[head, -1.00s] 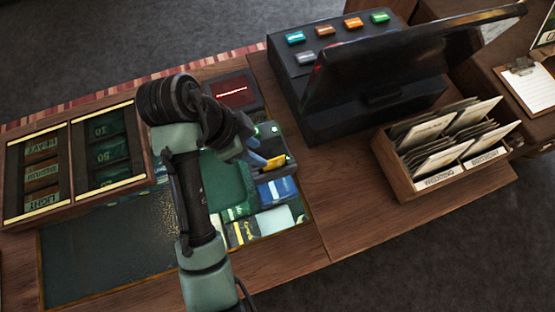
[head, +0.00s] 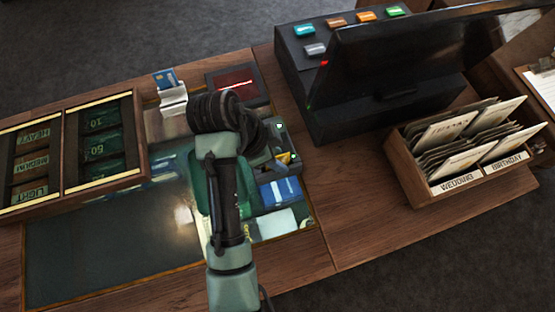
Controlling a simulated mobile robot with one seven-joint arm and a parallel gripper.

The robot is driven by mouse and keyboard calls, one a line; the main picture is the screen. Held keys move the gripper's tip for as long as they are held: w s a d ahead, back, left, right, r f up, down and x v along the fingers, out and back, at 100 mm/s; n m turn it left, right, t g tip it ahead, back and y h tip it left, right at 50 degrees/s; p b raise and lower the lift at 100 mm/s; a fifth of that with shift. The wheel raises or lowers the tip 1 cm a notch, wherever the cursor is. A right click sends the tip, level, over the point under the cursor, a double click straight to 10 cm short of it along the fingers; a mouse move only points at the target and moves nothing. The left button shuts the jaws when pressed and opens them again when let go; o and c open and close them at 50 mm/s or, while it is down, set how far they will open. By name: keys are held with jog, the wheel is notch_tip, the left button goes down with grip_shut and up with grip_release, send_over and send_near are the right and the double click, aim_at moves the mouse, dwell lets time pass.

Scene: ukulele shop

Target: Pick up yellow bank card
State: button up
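A small dark device with a green light (head: 281,128), where a yellow piece shows in the earlier view, stands right of my wrist. My gripper (head: 264,160) is low beside this device, pointing down and right. Its fingers are small, dark and partly covered by my wrist, so their opening and any held thing cannot be told.
A blue card (head: 165,78) stands in a silver holder (head: 173,99) behind my arm. A black register (head: 350,105) and a wooden card box (head: 405,160) stand right. A tray of labelled packs (head: 105,145) is left. The front right counter (head: 370,225) is clear.

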jog(key=shift+f, duration=0.15)
jog(key=shift+c, duration=0.2)
grip_shut()
